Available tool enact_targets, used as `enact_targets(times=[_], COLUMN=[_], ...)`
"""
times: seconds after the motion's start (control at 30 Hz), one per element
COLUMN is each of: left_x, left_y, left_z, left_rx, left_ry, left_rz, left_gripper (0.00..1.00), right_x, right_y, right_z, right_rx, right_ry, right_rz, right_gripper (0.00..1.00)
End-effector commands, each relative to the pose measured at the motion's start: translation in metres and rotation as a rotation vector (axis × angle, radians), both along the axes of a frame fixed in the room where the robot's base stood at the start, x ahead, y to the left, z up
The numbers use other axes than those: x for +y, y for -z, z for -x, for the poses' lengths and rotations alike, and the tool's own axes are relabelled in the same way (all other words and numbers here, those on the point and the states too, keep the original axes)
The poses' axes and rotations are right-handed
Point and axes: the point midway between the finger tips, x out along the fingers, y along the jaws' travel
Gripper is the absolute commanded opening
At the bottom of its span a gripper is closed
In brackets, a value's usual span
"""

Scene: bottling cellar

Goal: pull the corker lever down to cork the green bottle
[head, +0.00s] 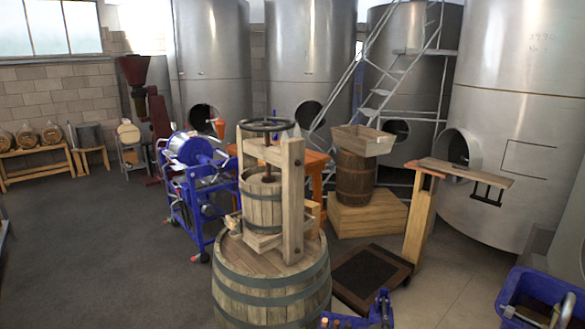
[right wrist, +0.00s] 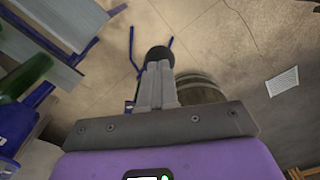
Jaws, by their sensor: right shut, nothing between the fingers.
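In the right wrist view my right gripper (right wrist: 158,68) is shut, with its fingers together and empty. A round black knob (right wrist: 158,54) shows just past the fingertips; I cannot tell whether they touch it. Thin blue bars (right wrist: 133,52) show beside it; I cannot tell whether they belong to the corker. A green bottle (right wrist: 28,78) lies across the left edge of this view, partly cut off, near blue parts. In the head view a blue metal piece (head: 380,308) shows at the bottom edge, mostly cut off. Neither gripper shows in the head view.
A wooden barrel (head: 270,300) carrying a screw press (head: 292,195) stands in front centre. A blue crate (head: 512,290) is at the lower right. A blue wheeled machine (head: 180,215) stands left of the press. Steel tanks (head: 310,60) line the back. Floor at left is clear.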

Motion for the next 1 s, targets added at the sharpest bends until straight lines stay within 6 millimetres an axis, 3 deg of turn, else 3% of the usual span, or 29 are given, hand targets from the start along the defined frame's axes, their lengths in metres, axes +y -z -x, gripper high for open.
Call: enact_targets(times=[0.37,0.8,1.0], left_x=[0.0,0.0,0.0], left_y=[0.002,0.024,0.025], left_z=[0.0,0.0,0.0], left_rx=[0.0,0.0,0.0], left_ry=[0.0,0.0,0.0], left_rz=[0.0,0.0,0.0], left_gripper=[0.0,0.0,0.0], right_x=[0.0,0.001,0.001], right_y=[0.002,0.027,0.029], right_z=[0.0,0.005,0.006], right_rx=[-0.002,0.001,0.002], right_ry=[0.0,0.001,0.001], right_rz=[0.0,0.0,-0.001], right_gripper=[0.0,0.0,0.0])
